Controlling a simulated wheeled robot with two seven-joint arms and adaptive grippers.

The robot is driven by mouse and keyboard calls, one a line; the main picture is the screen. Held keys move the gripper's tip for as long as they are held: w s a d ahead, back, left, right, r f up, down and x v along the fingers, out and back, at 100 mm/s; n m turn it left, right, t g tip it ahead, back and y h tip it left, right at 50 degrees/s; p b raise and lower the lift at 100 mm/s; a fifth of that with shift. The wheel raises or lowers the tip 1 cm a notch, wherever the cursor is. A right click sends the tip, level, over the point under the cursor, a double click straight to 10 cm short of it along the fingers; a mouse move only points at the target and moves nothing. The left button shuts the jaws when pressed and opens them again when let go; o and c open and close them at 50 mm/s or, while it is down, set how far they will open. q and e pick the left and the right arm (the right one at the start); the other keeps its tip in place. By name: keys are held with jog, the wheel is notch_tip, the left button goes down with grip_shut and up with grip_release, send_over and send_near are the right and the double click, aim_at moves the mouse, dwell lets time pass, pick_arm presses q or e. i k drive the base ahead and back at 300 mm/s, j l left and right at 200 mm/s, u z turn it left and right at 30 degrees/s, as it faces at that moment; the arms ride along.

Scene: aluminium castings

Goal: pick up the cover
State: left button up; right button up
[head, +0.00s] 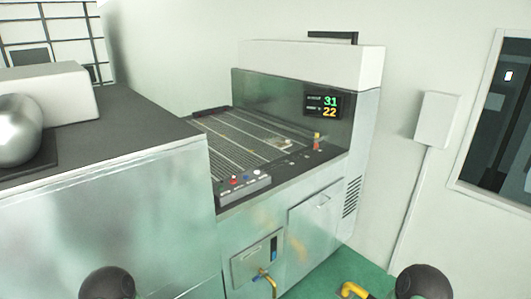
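I cannot make out for certain which thing is the cover. A small pale piece (284,143) lies on the slatted bed (240,138) of the machine, towards its right side; it is too small to identify. A shiny rounded metal object (17,132) sits on a dark pad on the cabinet at the left, cut off by the picture edge. Neither gripper is in view. Only dark rounded parts of my own arms show at the bottom edge, so what the grippers hold is hidden.
The machine has a white hood (310,65), a display reading 31 and 22 (323,106) and a button box (242,186). A metal cabinet (100,225) with a white box (45,92) stands at the left. Green floor shows at the right.

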aim_at(280, 142)
jog(key=i+l+u, duration=0.15)
jog(key=u, duration=0.3)
jog(key=l+u, duration=0.45)
jog(key=i+l+u, duration=0.1)
jog(key=l+u, duration=0.2)
jog(key=u, duration=0.2)
